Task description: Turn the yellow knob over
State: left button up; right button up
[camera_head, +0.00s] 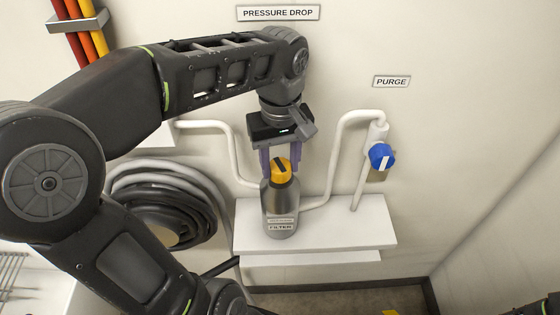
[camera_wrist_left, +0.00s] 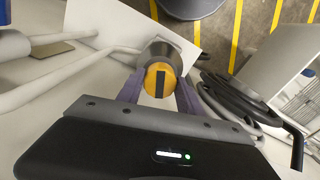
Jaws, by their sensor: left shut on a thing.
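The yellow knob (camera_head: 281,171) sits on top of a grey metal canister labelled FILTER (camera_head: 280,208), under the PRESSURE DROP sign. It has a black bar across its face. In the left wrist view the knob (camera_wrist_left: 160,80) faces the camera, with the bar running up and down the picture. My left gripper (camera_head: 280,165) reaches the knob from above and behind, with one purple finger on each side. It is shut on the knob. The wrist view shows the fingers (camera_wrist_left: 160,92) on both sides of it. My right gripper is not in view.
The canister stands on a white shelf (camera_head: 365,225), with white pipes (camera_head: 335,160) on both sides. A blue knob (camera_head: 381,157) is on the right pipe below the PURGE sign (camera_head: 391,82). Coiled hoses (camera_head: 165,205) hang at left. The wall at right is clear.

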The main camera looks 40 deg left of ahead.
pick_arm(q)
jog(key=c, duration=0.6)
jog(key=shift+n+b, duration=0.35)
jog(key=shift+n, duration=0.35)
jog(key=o, duration=1.4)
jog(key=shift+c, duration=0.2)
